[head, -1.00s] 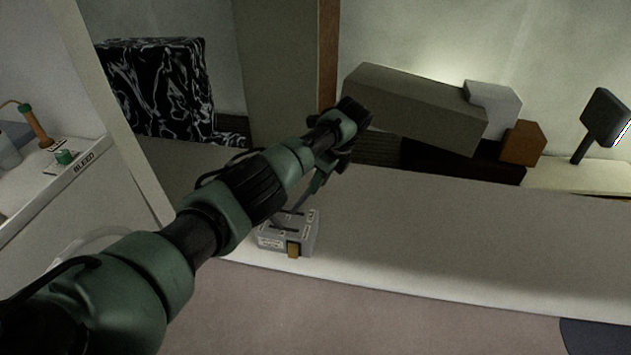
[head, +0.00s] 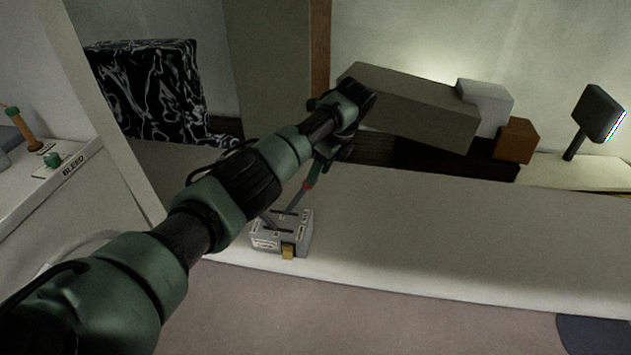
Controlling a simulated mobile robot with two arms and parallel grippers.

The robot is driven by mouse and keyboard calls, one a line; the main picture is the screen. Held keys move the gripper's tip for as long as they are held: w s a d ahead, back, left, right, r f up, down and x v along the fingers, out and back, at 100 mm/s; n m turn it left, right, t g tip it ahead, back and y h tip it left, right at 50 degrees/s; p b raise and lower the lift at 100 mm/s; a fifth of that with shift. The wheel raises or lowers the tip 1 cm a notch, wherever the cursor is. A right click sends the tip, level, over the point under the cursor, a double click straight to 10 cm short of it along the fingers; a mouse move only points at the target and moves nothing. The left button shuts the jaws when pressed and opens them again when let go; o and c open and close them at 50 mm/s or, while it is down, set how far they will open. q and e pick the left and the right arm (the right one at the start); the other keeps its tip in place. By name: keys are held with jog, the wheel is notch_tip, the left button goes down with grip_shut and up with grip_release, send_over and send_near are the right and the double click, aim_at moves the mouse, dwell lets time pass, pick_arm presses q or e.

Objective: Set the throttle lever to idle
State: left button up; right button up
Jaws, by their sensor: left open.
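The grey throttle control box (head: 295,243) sits near the front edge of the pale counter. Its top has slots and small labels, and a yellow tab (head: 288,251) is on its front. One thin grey lever (head: 293,202) rises from the box, leaning right, with a red part (head: 307,187) near its upper end. A second, shorter grey lever (head: 268,221) leans left. My left gripper (head: 317,174) is open, pointing down at the top of the right-leaning lever. Whether it touches the lever I cannot tell. The lever's knob and the label text are not clear. My right gripper is not in view.
The pale counter (head: 450,240) is clear to the right of the box. Behind it are a long olive-grey box (head: 410,105), a white block (head: 487,103), a brown block (head: 516,140) and a dark screen on a stalk (head: 598,112). A panel marked BLEED (head: 75,165) is at left.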

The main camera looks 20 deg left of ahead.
pick_arm(q)
jog(key=shift+v, duration=1.65)
jog(key=shift+f, duration=0.1)
